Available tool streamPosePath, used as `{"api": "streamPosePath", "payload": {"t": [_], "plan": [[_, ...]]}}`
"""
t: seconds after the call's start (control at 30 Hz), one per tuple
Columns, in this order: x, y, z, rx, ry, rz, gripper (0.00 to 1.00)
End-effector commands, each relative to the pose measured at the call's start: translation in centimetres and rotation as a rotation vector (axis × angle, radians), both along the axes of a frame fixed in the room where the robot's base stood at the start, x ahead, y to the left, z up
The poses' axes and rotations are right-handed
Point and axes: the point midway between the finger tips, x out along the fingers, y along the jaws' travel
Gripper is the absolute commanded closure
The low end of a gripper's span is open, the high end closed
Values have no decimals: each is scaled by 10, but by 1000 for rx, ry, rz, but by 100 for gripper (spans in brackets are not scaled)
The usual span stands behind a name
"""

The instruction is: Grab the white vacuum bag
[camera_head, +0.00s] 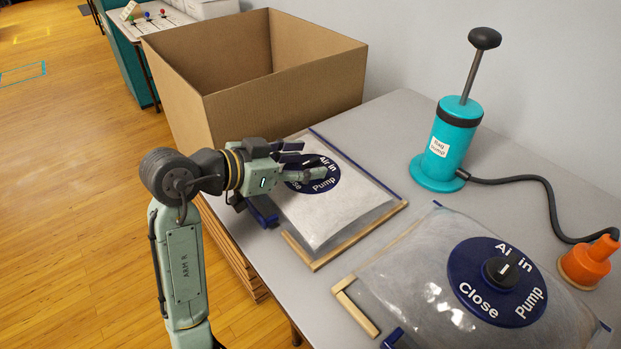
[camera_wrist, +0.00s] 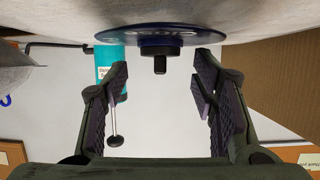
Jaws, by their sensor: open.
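The white vacuum bag (camera_head: 335,213) lies on the grey table beside the cardboard box, within wooden edge strips. A round dark blue dial plate with white lettering sits on its top, partly hidden by my gripper (camera_head: 309,162). My gripper is open and empty over this plate. In the wrist view, which is upside down, the bag (camera_wrist: 215,14) fills the top edge and its black knob (camera_wrist: 160,61) shows between the two fingers (camera_wrist: 162,76), apart from both. I cannot tell from the head view how high the fingers are above the bag.
A second, greyer bag (camera_head: 425,290) with a similar dial lies at the front right. A teal hand pump (camera_head: 452,140) stands behind, its black hose running to an orange nozzle (camera_head: 588,262). The open cardboard box (camera_head: 285,110) stands just behind my gripper.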

Motion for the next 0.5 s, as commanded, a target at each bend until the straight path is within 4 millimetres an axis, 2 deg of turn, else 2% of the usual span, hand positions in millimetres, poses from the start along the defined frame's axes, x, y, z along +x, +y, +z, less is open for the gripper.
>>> {"api": "streamPosePath", "payload": {"t": [0.07,0.5], "plan": [[0,0,0,0,0,0,50],[0,0,0,0,0,0,79]]}}
